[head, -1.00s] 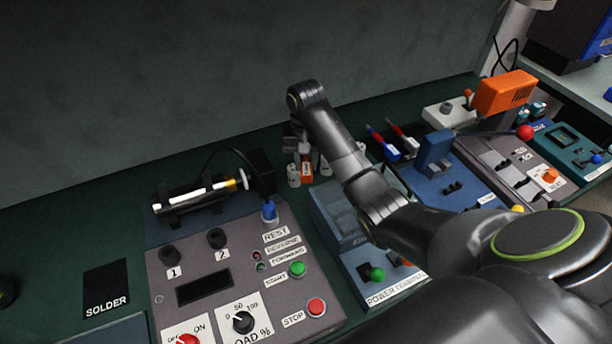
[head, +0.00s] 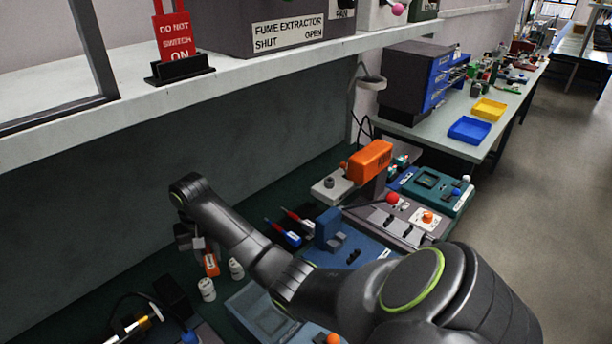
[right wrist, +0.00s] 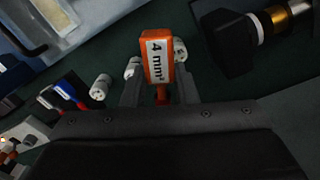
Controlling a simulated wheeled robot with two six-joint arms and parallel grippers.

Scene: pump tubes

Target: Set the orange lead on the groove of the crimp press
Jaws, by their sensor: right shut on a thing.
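My right gripper (head: 193,243) is shut on the orange lead (head: 211,263), whose orange block hangs below the jaws at the left of the head view. In the right wrist view the lead (right wrist: 158,60) sits between the fingers (right wrist: 158,88) and has a white "4 mm" label. A blue device with an upright blue block (head: 328,229) and a red-knobbed lever (head: 392,198) stands to the right of the gripper, well apart from it. No label shows that it is the crimp press, and I cannot make out a groove. My left gripper is out of view.
White cylindrical pieces (head: 207,289) stand close by the held lead. An orange-headed machine (head: 370,160) stands behind. A shelf (head: 240,75) overhangs the bench. Green bench shows bare (head: 262,205).

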